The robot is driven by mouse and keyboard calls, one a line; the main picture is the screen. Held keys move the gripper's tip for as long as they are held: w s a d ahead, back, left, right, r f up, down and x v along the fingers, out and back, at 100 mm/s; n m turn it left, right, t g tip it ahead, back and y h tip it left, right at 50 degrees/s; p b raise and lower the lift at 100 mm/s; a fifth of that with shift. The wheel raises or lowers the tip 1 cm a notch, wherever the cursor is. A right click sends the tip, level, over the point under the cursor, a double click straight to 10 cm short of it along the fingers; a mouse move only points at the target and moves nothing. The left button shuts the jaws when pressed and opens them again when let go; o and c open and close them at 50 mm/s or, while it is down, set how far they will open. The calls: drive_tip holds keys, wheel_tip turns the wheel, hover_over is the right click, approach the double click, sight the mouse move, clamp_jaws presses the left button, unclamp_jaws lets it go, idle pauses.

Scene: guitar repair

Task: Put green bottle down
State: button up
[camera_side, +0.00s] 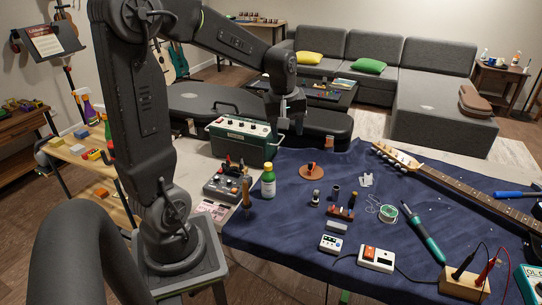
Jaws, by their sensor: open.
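The green bottle (268,183) stands upright on the left part of the dark blue cloth, near the table's left side. It has a green body, a pale label and a yellow cap. My gripper (288,130) is above and slightly to the right of the bottle in the picture, apart from it. It points down with its jaws open, and I see nothing between them.
A green amplifier box (232,138) stands behind the bottle. A brush-like tool (246,190) and a pedal (222,187) are to its left. A round brown piece (311,172) lies to its right. A guitar neck (450,185) crosses the right side of the cloth (290,225).

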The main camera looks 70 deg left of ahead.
drive_tip(key=s+d+r+m+t, duration=0.2)
drive_tip(key=s+d+m, duration=0.3)
drive_tip(key=d+m, duration=0.2)
drive_tip(key=s+d+r+m+t+h, duration=0.1)
drive_tip(key=s+d+r+m+t, duration=0.1)
drive_tip(key=s+d+m, duration=0.4)
drive_tip(key=d+r+m, duration=0.1)
drive_tip(key=d+m, duration=0.1)
drive_tip(key=d, duration=0.3)
drive_tip(key=shift+s+d, duration=0.25)
drive_tip(key=shift+d, duration=0.05)
